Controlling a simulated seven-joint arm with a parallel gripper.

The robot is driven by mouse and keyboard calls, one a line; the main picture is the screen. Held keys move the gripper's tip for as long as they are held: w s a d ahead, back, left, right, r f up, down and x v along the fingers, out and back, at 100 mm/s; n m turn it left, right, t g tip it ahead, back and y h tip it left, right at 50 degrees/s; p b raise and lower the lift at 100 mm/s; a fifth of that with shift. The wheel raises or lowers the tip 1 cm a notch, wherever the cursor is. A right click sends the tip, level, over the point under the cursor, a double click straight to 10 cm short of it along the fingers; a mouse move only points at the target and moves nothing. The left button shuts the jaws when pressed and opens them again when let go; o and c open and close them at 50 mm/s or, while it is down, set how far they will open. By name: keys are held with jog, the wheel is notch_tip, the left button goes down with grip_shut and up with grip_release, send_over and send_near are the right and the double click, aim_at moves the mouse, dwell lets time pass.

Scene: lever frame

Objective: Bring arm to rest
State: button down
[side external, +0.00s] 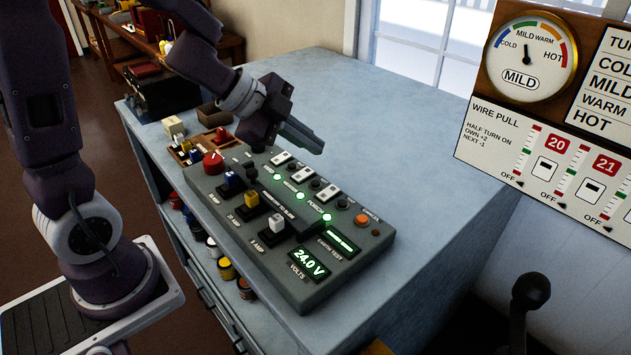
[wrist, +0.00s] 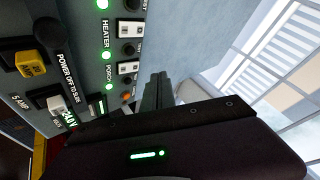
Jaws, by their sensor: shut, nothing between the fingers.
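My gripper (side external: 305,137) is shut and empty. It hangs above the far edge of the grey control panel (side external: 318,284), close to the white rocker switches, and I cannot tell the exact gap. In the wrist view the closed fingers (wrist: 157,92) point past the panel's edge toward the bench top. The panel has a red knob (side external: 213,163), blue, yellow and white plug switches, three lit green lamps, an orange button (side external: 361,219) and a display reading 24.0 V (side external: 309,263). The wrist view also shows the yellow switch (wrist: 32,64) and white switch (wrist: 55,103).
The blue-grey bench top (side external: 430,130) is clear to the right of the panel. A tray of small parts (side external: 195,147) and a dark box (side external: 160,92) stand at the left. A gauge board (side external: 560,110) is at right, with a black-knobbed lever (side external: 530,292) below it.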

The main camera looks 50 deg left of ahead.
jog(key=s+a+r+n+t+y, duration=0.2)
jog(key=s+a+r+n+y, duration=0.4)
jog(key=r+n, duration=0.25)
jog(key=s+d+f+n+g+h, duration=0.1)
jog(key=s+d, duration=0.3)
jog(key=s, duration=0.4)
jog(key=s+d+f+n+g+h, duration=0.1)
jog(key=s+d+n+g, duration=0.2)
jog(key=s, duration=0.4)
jog(key=shift+s+d+n+g, duration=0.4)
jog(key=shift+d+n, duration=0.25)
jog(key=shift+d, duration=0.15)
